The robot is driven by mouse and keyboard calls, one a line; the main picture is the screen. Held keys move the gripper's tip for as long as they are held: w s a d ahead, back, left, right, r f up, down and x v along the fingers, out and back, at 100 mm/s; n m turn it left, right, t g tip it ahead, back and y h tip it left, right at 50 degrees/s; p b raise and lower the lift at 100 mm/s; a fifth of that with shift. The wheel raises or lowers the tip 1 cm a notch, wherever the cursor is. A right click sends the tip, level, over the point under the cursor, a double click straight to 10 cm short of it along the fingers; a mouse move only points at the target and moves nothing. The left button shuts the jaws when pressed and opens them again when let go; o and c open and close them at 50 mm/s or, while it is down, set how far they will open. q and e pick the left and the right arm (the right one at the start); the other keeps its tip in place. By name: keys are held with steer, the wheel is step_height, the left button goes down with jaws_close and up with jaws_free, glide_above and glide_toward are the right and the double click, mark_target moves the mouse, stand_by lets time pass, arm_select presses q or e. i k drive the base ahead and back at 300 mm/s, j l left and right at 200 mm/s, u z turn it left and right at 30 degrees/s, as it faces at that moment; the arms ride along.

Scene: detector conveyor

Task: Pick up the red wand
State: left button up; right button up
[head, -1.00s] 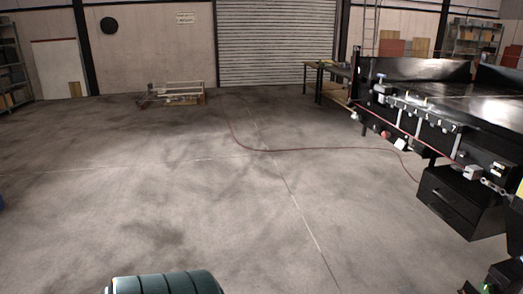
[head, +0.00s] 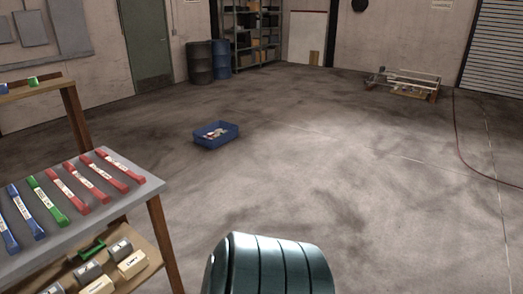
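Neither of my grippers is in view.
The table's lower shelf (head: 150,262) holds grey and cream boxes and a green item. A blue bin (head: 216,135) with items stands on the floor beyond. Barrels (head: 200,62) and shelving (head: 257,30) stand at the back. The middle floor is clear.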

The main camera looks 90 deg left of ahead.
mark_target(105, 198)
steer(key=u, duration=4.1)
steer(key=i+j+z, duration=0.2)
steer(key=j+z, duration=0.15)
steer(key=j, duration=0.25)
steer(key=i+j+z, duration=0.2)
steer(key=j, duration=0.15)
steer(key=k, duration=0.1)
